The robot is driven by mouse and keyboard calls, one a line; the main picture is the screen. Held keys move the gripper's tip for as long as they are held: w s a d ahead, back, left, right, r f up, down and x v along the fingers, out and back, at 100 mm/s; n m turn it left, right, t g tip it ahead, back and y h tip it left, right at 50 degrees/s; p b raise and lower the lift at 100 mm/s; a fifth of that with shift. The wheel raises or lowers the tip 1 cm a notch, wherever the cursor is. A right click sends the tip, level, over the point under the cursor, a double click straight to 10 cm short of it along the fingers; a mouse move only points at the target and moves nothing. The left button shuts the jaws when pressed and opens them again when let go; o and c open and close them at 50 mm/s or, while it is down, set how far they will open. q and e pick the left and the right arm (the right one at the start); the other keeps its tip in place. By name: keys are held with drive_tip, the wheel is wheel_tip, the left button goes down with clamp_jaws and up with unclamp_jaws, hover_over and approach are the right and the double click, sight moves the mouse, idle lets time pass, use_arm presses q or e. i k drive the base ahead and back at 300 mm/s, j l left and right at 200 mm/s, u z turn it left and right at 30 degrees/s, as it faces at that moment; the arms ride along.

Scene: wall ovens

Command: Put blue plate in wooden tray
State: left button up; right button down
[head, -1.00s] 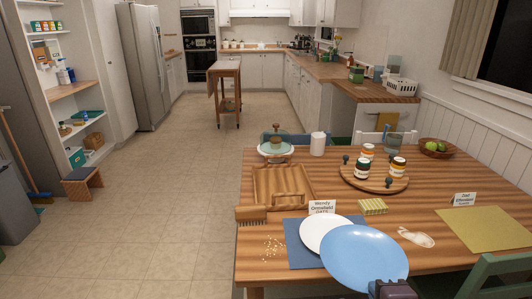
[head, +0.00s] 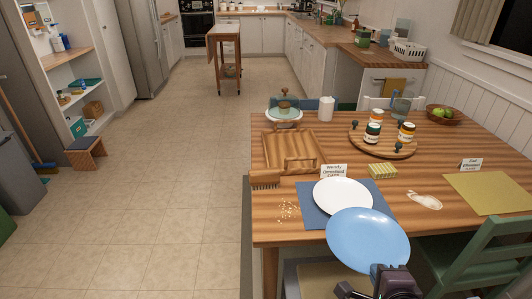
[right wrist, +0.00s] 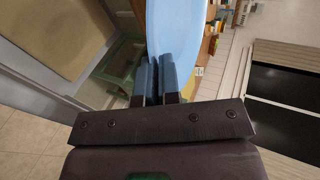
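The blue plate (head: 368,239) is held in the air at the table's front edge, in front of and partly over the white plate. My right gripper (head: 385,268) is shut on its near rim. In the right wrist view the gripper's two fingers (right wrist: 156,78) are closed on the rim of the blue plate (right wrist: 180,25). The wooden tray (head: 290,151) lies on the left part of the table, farther back than the blue plate. It looks empty. My left gripper is not in view.
A white plate (head: 343,195) lies on a blue placemat (head: 310,217), with a name card (head: 333,171) behind it. A wooden brush (head: 265,180) sits just in front of the tray. Crumbs (head: 288,210) and a sponge (head: 382,171) are nearby. A green chair (head: 480,257) stands at right.

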sight(290, 154)
drive_tip(key=j+z, duration=0.3)
drive_tip(key=j, duration=0.45)
drive_tip(key=k+j+z, duration=0.25)
drive_tip(key=j, duration=0.45)
drive_tip(key=i+j+z, duration=0.15)
drive_tip(key=j, duration=0.2)
drive_tip(key=j+z, duration=0.2)
drive_tip(key=j, duration=0.2)
drive_tip(key=i+j+z, duration=0.2)
drive_tip(key=j, duration=0.25)
drive_tip(key=i+j+z, duration=0.2)
drive_tip(key=j, duration=0.25)
drive_tip(key=j+z, duration=0.25)
drive_tip(key=j, duration=0.25)
drive_tip(key=i+j+z, duration=0.25)
drive_tip(key=j, duration=0.45)
drive_tip(key=i+j+z, duration=0.1)
drive_tip(key=j+z, duration=0.2)
drive_tip(key=j, duration=0.4)
drive_tip(key=j+z, duration=0.25)
drive_tip(key=j, duration=0.5)
drive_tip(key=i, duration=0.05)
